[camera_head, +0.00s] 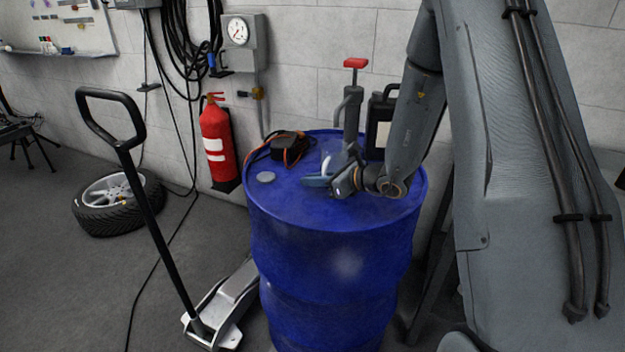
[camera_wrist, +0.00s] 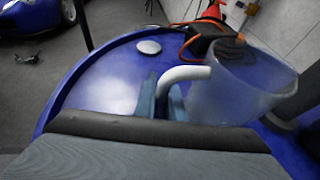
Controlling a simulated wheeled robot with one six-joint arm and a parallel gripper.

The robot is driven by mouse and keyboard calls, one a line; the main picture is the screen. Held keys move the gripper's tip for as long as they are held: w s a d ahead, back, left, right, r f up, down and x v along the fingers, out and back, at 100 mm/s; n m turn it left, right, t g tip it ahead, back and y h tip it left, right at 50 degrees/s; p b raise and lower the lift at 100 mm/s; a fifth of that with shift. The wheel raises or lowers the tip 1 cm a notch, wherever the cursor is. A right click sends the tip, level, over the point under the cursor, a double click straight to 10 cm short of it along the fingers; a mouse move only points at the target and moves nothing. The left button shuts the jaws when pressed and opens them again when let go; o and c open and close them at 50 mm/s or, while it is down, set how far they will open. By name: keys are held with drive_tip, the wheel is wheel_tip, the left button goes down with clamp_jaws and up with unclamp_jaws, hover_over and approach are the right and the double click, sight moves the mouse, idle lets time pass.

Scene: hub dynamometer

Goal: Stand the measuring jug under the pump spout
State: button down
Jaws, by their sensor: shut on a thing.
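The measuring jug (camera_wrist: 240,95) is translucent and stands large at the right of the wrist view, with a pale curved handle (camera_wrist: 185,74). My gripper (camera_wrist: 162,100) is shut on that handle. In the head view the jug (camera_head: 340,159) is small and partly hidden by my gripper (camera_head: 318,182), low over the top of the blue drum (camera_head: 285,212). The grey hand pump (camera_head: 352,118) with a red grip rises from the drum just behind the jug. Its spout (camera_head: 340,106) curves out to the left. I cannot tell whether the jug touches the drum top.
A dark device with orange cables (camera_head: 289,148) and a grey round cap (camera_head: 266,177) lie on the drum top. A trolley jack (camera_head: 215,305) stands left of the drum. The drum's front top is clear.

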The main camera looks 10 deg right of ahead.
drive_tip(key=c, duration=1.8)
unclamp_jaws()
drive_tip(key=shift+f, duration=0.1)
drive_tip(key=shift+c, duration=0.2)
drive_tip(key=shift+r, duration=0.2)
drive_tip(key=b+v, duration=0.1)
drive_tip(key=v, duration=1)
drive_tip(key=shift+s+d+r+b, duration=0.1)
drive_tip(key=shift+s+d+b, duration=0.1)
drive_tip(key=shift+s+b, duration=0.1)
drive_tip(key=s+a+n+g, duration=0.2)
drive_tip(key=s, duration=0.1)
drive_tip(key=s+a+f+n+g, duration=0.1)
drive_tip(key=s+a+n+g, duration=0.1)
drive_tip(key=s+a+n, duration=0.1)
drive_tip(key=s+a+n+g, duration=0.1)
drive_tip(key=s+a+n, duration=0.1)
drive_tip(key=s, duration=0.1)
drive_tip(key=shift+s+a+f+g, duration=0.2)
drive_tip(key=shift+a+f+g, duration=0.15)
drive_tip(key=shift+a+g, duration=0.05)
drive_tip(key=s+d+f+n+g+h, duration=0.1)
drive_tip(key=s+d+n+g+h, duration=0.2)
drive_tip(key=s+n+h, duration=0.6)
drive_tip(key=shift+s+d+n, duration=0.65)
drive_tip(key=shift+s+n, duration=1.3)
drive_tip(key=shift+n, duration=3.85)
